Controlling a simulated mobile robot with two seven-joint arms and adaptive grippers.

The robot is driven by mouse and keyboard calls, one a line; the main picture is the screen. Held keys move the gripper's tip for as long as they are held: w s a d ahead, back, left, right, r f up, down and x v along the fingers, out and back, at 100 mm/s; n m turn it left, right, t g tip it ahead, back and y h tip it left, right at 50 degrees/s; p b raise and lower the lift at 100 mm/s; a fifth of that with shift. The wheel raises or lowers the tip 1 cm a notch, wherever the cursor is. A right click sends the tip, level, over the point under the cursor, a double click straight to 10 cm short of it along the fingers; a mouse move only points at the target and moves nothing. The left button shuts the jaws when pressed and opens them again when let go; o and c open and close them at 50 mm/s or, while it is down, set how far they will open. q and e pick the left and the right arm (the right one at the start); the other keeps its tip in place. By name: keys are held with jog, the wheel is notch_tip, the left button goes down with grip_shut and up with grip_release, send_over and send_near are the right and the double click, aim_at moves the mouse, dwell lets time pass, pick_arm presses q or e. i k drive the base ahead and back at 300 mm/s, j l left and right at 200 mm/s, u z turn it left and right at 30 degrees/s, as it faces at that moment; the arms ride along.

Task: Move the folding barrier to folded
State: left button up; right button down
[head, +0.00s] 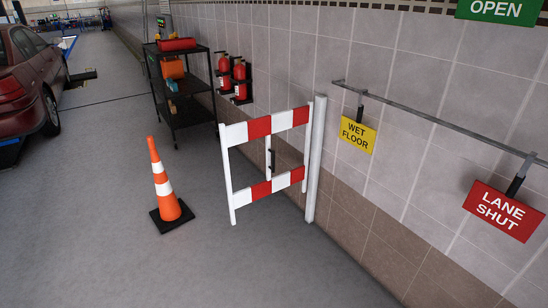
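The folding barrier (259,128) stands out from the tiled wall, with red and white boards at top and bottom between white uprights. Its right side is beside a white post (315,160) next to the wall. A dark handle (271,160) shows on its middle upright. The barrier reaches out over the grey floor toward the left. Neither of my grippers shows in the head view, so their relation to the barrier cannot be seen.
An orange traffic cone (162,182) stands left of the barrier. Behind are a black cart (185,100) and red fire extinguishers (240,80). A wall rail (430,116) carries yellow (357,135) and red (503,211) signs. A red car (28,82) is far left. Floor in front is clear.

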aim_at(232, 135)
jog(key=i+l, duration=0.2)
jog(key=i, duration=0.25)
jog(key=i+l, duration=0.15)
jog(key=i, duration=0.25)
jog(key=i+l, duration=0.2)
jog(key=i, duration=0.25)
jog(key=i+l, duration=0.15)
jog(key=i, duration=0.3)
jog(key=i+l, duration=0.2)
jog(key=i, duration=0.25)
